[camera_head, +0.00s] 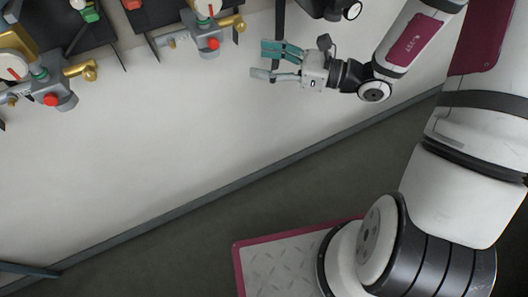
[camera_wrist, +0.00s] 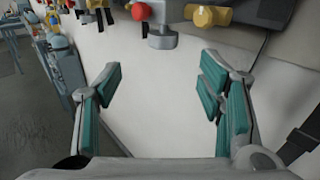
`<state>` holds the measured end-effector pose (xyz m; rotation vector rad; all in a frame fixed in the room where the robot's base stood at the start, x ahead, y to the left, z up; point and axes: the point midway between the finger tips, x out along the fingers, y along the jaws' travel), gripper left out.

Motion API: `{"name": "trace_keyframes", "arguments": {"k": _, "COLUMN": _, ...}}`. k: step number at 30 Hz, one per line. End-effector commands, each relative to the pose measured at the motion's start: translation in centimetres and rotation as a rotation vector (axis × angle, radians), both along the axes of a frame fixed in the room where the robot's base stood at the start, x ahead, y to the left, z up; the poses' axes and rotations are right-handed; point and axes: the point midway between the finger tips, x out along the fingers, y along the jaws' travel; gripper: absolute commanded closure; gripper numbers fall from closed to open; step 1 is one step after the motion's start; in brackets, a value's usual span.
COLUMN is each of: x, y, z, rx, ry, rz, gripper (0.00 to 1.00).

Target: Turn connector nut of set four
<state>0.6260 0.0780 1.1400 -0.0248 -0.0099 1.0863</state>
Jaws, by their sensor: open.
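Two breathing sets show at the upper left of the head view, one near the top middle (camera_head: 207,43) and one at the left edge (camera_head: 59,96). Each has a grey valve body, a red knob and a brass-coloured connector nut, the nearer nut (camera_head: 231,22) and the left nut (camera_head: 80,69). I cannot tell which is set four. My gripper (camera_head: 262,61) is open and empty, to the right of and apart from the nearer set. In the wrist view, a valve body (camera_wrist: 161,35) with a red knob and brass nut (camera_wrist: 203,16) is beyond my open fingers (camera_wrist: 160,88), partly cut off.
A pale surface (camera_head: 150,150) is bare below the sets, with a dark edge strip along it. Dark brackets stand around the sets. A dark post (camera_head: 280,20) stands close to my gripper. More fittings (camera_wrist: 60,45) line the left of the wrist view.

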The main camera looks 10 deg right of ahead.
Motion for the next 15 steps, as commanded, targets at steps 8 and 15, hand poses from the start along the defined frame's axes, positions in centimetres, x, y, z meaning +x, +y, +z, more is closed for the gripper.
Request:
{"name": "trace_keyframes", "arguments": {"k": 8, "x": 1.0, "y": 2.2, "z": -1.5, "rx": -0.078, "ry": -0.076, "rz": 0.136, "gripper": 0.38}}
{"name": "trace_keyframes", "arguments": {"k": 15, "x": 0.8, "y": 3.6, "z": -2.6, "rx": -0.144, "ry": -0.136, "rz": 0.242, "gripper": 0.38}}
